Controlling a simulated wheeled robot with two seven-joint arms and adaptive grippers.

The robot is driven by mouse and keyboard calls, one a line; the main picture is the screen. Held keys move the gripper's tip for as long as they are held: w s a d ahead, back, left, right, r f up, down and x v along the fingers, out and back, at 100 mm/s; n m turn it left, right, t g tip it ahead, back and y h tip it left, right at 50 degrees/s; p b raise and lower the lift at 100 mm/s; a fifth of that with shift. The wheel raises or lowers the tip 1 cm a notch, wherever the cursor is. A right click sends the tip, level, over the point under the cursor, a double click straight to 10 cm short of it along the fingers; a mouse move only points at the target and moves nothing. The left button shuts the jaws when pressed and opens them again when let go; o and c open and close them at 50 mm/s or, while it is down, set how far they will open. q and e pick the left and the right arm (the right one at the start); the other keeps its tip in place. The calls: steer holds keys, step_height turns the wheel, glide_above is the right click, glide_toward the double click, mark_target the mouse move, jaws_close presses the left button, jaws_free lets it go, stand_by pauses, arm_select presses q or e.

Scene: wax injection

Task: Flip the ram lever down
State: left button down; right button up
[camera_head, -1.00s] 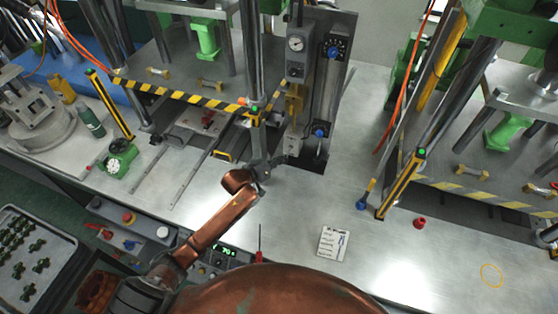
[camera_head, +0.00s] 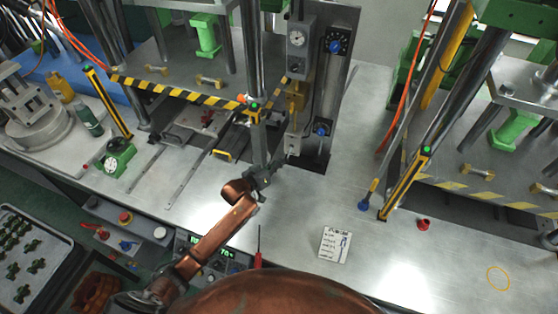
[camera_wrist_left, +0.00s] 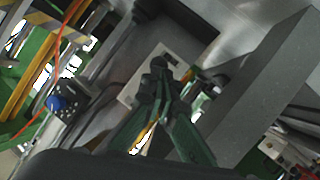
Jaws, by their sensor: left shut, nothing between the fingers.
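A wax press unit with a gauge (camera_head: 296,41) stands at the back centre. Low on it is a pale plate (camera_head: 291,143), and it also shows in the left wrist view (camera_wrist_left: 138,92). I cannot make out the ram lever clearly; my fingers cover part of the plate in the wrist view. My left gripper (camera_head: 281,162) is shut and empty, just below and in front of the plate. Its closed fingertips (camera_wrist_left: 160,66) overlap the plate in the wrist view; I cannot tell whether they touch. My right gripper is out of view.
A yellow-black guarded press is on each side.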

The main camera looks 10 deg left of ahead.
arm_select(q)
steer(key=s+a+r+p, duration=0.4)
steer(key=s+a+r, duration=0.2)
steer(key=s, duration=0.4)
steer(key=shift+a+r, duration=0.15)
steer(key=shift+r, duration=0.5)
